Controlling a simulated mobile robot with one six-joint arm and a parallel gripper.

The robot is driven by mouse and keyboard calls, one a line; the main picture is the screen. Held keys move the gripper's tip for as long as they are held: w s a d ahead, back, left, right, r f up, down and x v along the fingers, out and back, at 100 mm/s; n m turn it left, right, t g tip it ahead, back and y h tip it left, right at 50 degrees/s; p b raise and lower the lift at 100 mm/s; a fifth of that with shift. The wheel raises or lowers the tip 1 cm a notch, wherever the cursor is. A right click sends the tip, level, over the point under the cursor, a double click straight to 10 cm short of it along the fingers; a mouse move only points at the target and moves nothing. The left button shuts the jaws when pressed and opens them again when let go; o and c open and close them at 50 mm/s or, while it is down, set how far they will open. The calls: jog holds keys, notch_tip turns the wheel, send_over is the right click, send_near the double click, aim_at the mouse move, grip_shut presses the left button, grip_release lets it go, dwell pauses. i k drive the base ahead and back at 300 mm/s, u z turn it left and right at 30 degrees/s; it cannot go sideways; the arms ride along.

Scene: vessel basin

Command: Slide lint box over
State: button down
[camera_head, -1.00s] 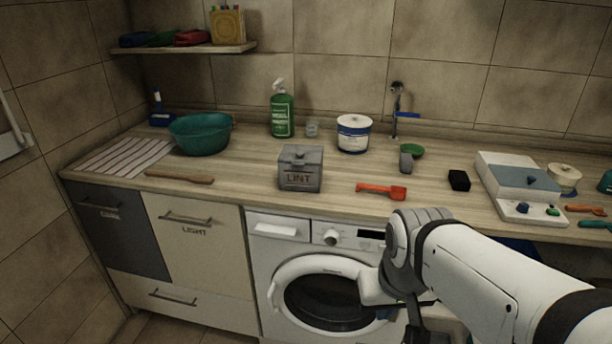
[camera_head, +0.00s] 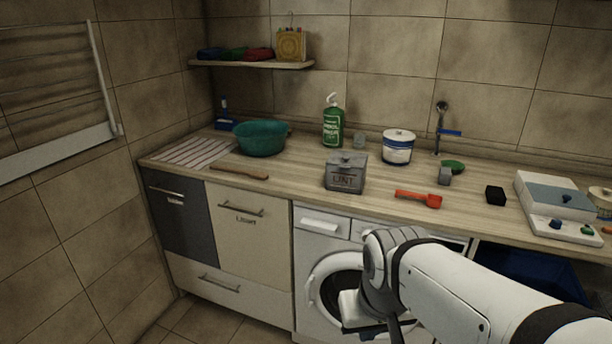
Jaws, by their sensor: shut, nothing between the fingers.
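The grey lint box (camera_head: 345,177), with a lid and a dark label on its front, stands upright near the counter's front edge, above the washing machine. My gripper (camera_head: 393,331) is at the bottom of the picture, in front of the washing machine and well below the counter top. It is shut and empty, apart from the lint box. Its fingertips are hard to make out at the lower edge.
On the wooden counter (camera_head: 300,178), a red scoop (camera_head: 418,198) lies right of the box and a wooden stick (camera_head: 239,172) lies left. Behind stand a teal basin (camera_head: 260,139), a green bottle (camera_head: 333,127) and a white-blue tub (camera_head: 397,147). Bare counter flanks the box.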

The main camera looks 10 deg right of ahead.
aim_at(352, 181)
jog(key=u, duration=0.1)
jog(key=i, duration=1)
jog(key=u, duration=0.05)
